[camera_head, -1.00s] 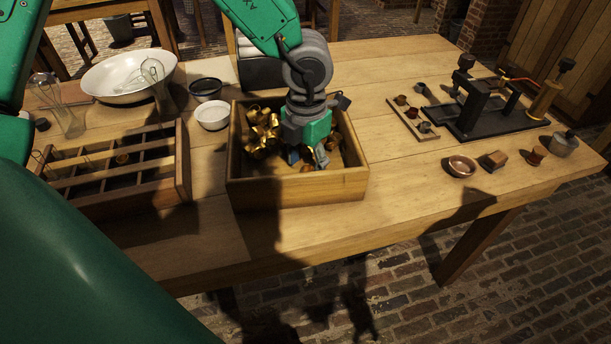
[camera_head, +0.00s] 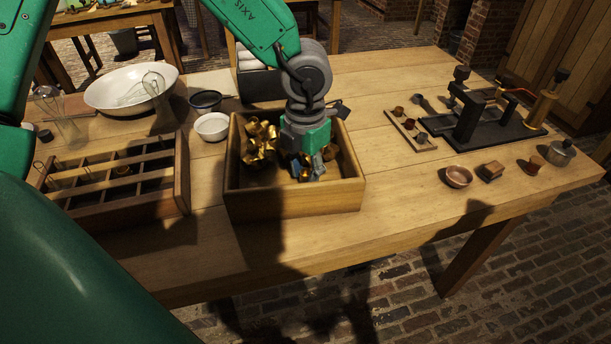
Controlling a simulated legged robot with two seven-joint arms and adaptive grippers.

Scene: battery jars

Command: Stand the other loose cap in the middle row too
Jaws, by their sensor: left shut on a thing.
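My left gripper (camera_head: 311,168) comes down into an open wooden box (camera_head: 296,200), inside its right half. Its fingers are shut on a small copper-coloured cap (camera_head: 304,174), low between the box walls; the fingers partly hide it. Another brown cap-like piece (camera_head: 329,152) lies in the box just right of the gripper. Crumpled shiny brass pieces (camera_head: 258,143) fill the left part of the box. A divided wooden crate (camera_head: 183,175) stands at the left, with rows of compartments. A brown cap (camera_head: 122,170) shows in one compartment. My right gripper is not in view.
Behind are a large basin (camera_head: 105,98) and a glass jar (camera_head: 62,120). At right are a small board with cups (camera_head: 425,146), a black press (camera_head: 470,120) and a copper bowl (camera_head: 458,176). Bare tabletop lies right of the box.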

